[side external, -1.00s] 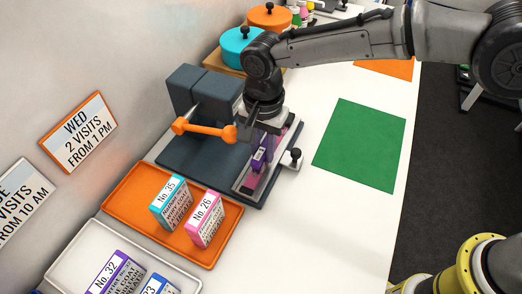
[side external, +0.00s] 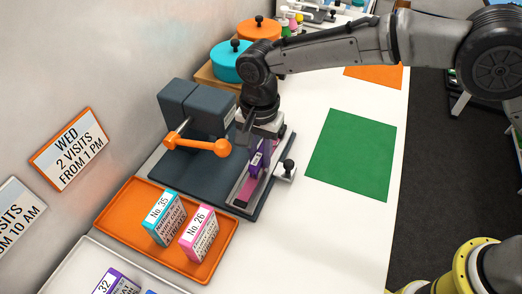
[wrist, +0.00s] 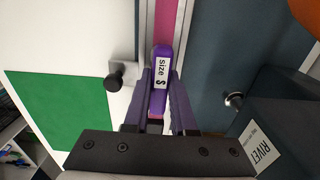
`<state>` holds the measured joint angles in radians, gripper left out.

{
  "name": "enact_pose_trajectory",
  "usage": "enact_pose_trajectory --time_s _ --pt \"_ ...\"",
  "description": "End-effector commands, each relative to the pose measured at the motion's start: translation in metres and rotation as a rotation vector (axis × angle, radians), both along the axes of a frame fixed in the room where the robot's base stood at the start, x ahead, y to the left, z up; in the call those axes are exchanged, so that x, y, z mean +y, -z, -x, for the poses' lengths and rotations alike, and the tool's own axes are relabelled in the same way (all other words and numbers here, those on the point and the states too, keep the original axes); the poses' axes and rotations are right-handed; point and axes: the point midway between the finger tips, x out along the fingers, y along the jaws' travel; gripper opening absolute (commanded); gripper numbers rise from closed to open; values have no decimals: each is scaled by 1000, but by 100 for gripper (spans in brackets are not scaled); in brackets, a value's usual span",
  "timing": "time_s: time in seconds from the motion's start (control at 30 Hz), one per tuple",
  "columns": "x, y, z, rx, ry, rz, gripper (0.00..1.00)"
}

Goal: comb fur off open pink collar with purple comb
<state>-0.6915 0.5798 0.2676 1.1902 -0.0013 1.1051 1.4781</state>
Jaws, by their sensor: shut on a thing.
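The comb is over the collar strip. Its teeth are hidden, so I cannot tell whether they touch the collar. No fur is clear to see on the collar.
The dark fixture (side external: 180,173) has an orange-handled lever (side external: 200,145) left of my gripper and a black-knobbed clamp (side external: 288,168) to the right. An orange tray (side external: 120,232) with boxes No. 35 (side external: 163,218) and No. 26 (side external: 199,234) is in front. A green mat (side external: 352,155) lies bare at right.

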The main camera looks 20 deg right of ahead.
Motion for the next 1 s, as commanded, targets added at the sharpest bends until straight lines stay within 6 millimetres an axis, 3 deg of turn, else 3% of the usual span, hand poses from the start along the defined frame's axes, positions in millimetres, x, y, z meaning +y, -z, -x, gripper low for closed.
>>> enact_pose_trajectory --time_s 0.7,1.0 --pt "24 -1 24 1 -2 -1 0" --pt "20 -1 19 0 0 -1 0"
